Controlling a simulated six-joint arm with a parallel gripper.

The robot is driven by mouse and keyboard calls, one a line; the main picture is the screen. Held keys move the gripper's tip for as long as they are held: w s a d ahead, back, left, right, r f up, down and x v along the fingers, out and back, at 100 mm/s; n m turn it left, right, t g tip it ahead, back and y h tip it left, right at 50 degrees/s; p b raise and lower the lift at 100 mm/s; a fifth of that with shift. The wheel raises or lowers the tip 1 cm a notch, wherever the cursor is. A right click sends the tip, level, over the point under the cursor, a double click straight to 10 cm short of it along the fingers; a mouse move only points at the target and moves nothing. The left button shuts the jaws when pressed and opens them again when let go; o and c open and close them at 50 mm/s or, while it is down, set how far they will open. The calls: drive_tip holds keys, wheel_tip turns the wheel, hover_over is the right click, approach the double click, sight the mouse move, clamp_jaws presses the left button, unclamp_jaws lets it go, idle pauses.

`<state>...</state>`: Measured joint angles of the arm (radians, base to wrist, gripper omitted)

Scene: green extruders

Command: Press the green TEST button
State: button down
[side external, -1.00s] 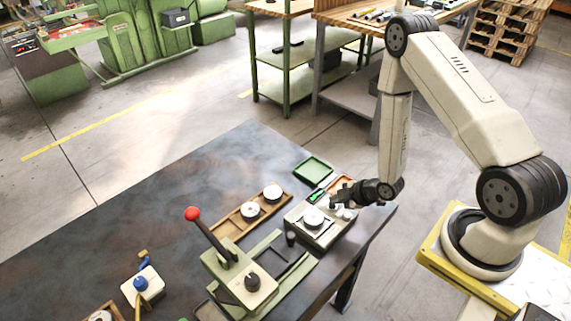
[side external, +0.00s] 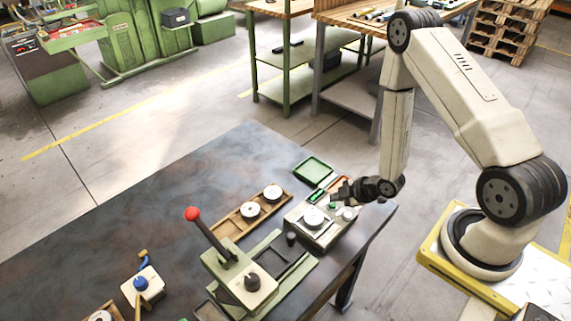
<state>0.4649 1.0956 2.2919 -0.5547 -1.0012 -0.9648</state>
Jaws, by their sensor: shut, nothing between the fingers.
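The green TEST button (side external: 332,205) is a small green spot on top of a grey test box (side external: 320,231). The box also carries a round white disc (side external: 313,217) and a small pale knob (side external: 347,215). My gripper (side external: 334,191) is shut and empty, pointing left, just above the far edge of the box. Its fingertips are slightly beyond the green button in the picture. I cannot tell the exact height gap, and I see no contact with the button.
A lever press (side external: 252,283) with a red knob stands in front.

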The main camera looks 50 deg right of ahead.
drive_tip(key=shift+r, duration=0.35)
drive_tip(key=shift+r, duration=2.35)
drive_tip(key=r, duration=0.2)
wheel_tip(320, 180, up, 8)
drive_tip(key=m+g+h, duration=0.2)
drive_tip(key=m+g, duration=0.2)
drive_tip(key=m, duration=0.2)
hover_over(335, 205)
drive_tip(key=a, duration=0.3)
drive_tip(key=s+a+r+m+g, duration=0.2)
drive_tip(key=s+a+r+m, duration=0.3)
drive_tip(key=r, duration=0.1)
drive_tip(key=shift+s+r, duration=0.2)
drive_tip(key=shift+s, duration=0.2)
